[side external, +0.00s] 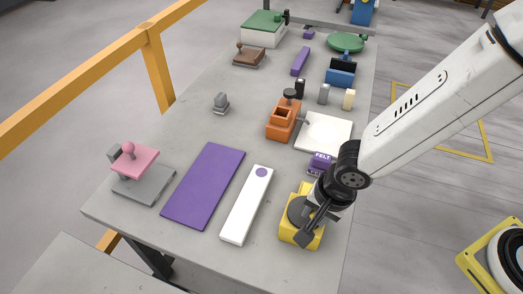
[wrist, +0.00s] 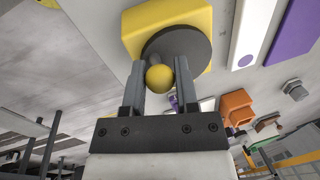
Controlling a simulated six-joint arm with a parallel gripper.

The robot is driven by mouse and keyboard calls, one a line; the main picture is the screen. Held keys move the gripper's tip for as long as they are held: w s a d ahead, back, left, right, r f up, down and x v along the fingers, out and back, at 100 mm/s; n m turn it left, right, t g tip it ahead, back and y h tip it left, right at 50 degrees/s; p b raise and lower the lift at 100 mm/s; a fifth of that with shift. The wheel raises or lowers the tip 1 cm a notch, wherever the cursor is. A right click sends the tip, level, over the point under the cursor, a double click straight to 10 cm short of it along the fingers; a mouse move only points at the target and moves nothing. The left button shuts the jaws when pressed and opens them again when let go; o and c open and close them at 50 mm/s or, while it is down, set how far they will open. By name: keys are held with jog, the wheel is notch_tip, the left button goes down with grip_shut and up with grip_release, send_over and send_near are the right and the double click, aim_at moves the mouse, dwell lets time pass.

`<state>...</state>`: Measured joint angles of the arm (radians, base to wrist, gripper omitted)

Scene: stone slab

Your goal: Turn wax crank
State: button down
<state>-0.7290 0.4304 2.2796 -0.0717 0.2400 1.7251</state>
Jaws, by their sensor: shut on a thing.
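The wax crank is a yellow block (side external: 287,232) with a dark round disc (side external: 297,209) on top, at the near right end of the slab. In the wrist view the yellow block (wrist: 140,20) and grey disc (wrist: 198,48) fill the top middle, with a round yellow knob (wrist: 159,77) standing off the disc. My gripper (side external: 307,222) reaches down over the disc from the right. In the wrist view my gripper (wrist: 159,72) has its two fingers either side of the knob and is shut on it. The fingers and arm partly hide the disc in the side view.
Left of the block lie a white strip (side external: 246,208) with a purple dot and a purple mat (side external: 204,184). A purple FELT box (side external: 320,163) sits close behind my gripper. An orange device (side external: 280,126) and white plate (side external: 325,134) stand farther back. The slab's right edge is close.

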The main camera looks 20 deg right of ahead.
jog(key=shift+w+a+r+m+h, duration=0.1)
jog(key=shift+a+m+h, duration=0.2)
jog(key=shift+m, duration=1)
jog(key=shift+w+a+m+h, duration=0.15)
jog(key=shift+a+m, duration=0.25)
jog(key=shift+m, duration=0.9)
jog(key=shift+w+a+m+h, duration=0.15)
jog(key=shift+a+m+h, duration=0.1)
jog(key=shift+m, duration=0.95)
jog(key=shift+w+a+m+h, duration=0.1)
jog(key=shift+a+m+h, duration=0.1)
jog(key=shift+m, duration=1)
jog(key=shift+c, duration=1.9)
grip_release()
notch_tip(320, 180, up, 8)
jog(key=s, duration=0.1)
jog(key=shift+s+a+f, duration=0.15)
jog(key=shift+s+f, duration=0.05)
jog(key=shift+s, duration=0.05)
